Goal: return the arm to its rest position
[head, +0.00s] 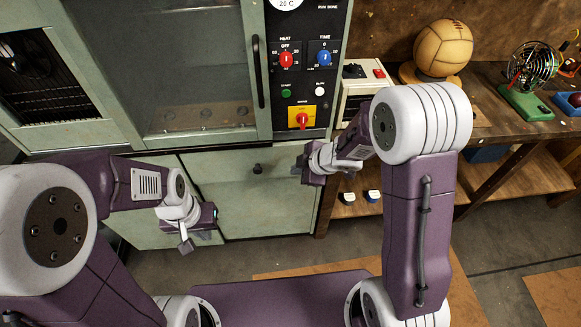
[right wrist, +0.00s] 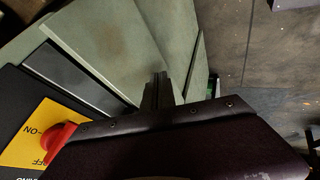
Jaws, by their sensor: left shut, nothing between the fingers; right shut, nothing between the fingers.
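My right arm reaches forward on the right of the head view and bends left at its elbow. My right gripper (head: 303,170) is shut and empty, in front of the lower green cabinet front, below the control panel (head: 302,70). In the right wrist view its shut fingers (right wrist: 158,92) point toward the green cabinet. My left arm comes in from the left edge. My left gripper (head: 187,244) is shut and empty, low in front of the cabinet's lower doors, its fingers pointing down.
A green oven-like cabinet (head: 190,130) with a glass door fills the back left. Its red switch (head: 302,120) sits on a yellow plate, also in the right wrist view (right wrist: 58,138). A leather ball (head: 443,48) rests on a wooden bench at right. Floor space is open at lower right.

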